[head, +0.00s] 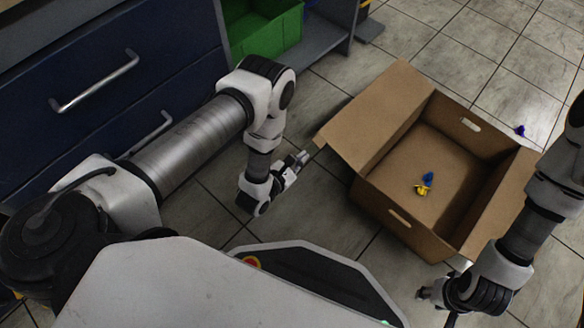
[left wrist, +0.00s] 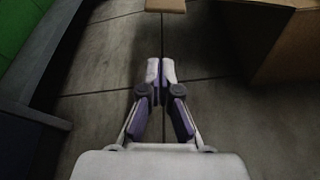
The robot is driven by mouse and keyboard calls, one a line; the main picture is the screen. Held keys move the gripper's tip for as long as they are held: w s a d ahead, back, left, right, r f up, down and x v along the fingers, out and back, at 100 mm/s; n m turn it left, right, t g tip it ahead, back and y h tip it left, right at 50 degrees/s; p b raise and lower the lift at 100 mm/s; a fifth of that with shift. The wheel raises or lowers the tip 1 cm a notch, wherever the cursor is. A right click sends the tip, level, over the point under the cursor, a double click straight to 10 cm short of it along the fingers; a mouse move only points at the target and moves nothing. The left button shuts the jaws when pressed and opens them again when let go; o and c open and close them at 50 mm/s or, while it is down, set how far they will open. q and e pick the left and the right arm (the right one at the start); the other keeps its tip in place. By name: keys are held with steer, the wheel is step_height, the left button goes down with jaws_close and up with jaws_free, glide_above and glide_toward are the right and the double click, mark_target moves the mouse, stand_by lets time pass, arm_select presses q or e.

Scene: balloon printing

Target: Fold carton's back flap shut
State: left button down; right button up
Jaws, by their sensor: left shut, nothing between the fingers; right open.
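The brown carton (head: 362,185) stands open on the tiled floor in the head view. Its left flap (head: 375,112) spreads outward and its right flap (head: 503,205) also stands open. I cannot tell which one is the back flap. A blue piece (head: 428,177) and a yellow piece (head: 421,190) lie inside on the carton's bottom. My left gripper (head: 303,158) is shut and empty, left of the left flap and apart from it. The left wrist view shows its closed fingertips (left wrist: 160,68), with the carton (left wrist: 285,50) at the right. My right gripper (head: 424,292) is open near the carton's lower right corner.
A blue drawer cabinet (head: 125,80) with metal handles stands at the left. A green bin (head: 265,30) sits on a shelf behind. Bare floor lies between my left gripper and the carton.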

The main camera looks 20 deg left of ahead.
arm_select(q)
steer(key=r, duration=0.1)
steer(key=w+d+r+b, duration=0.1)
steer(key=w+r+b, duration=0.1)
steer(key=shift+w+d, duration=0.1)
steer(key=shift+d, duration=0.2)
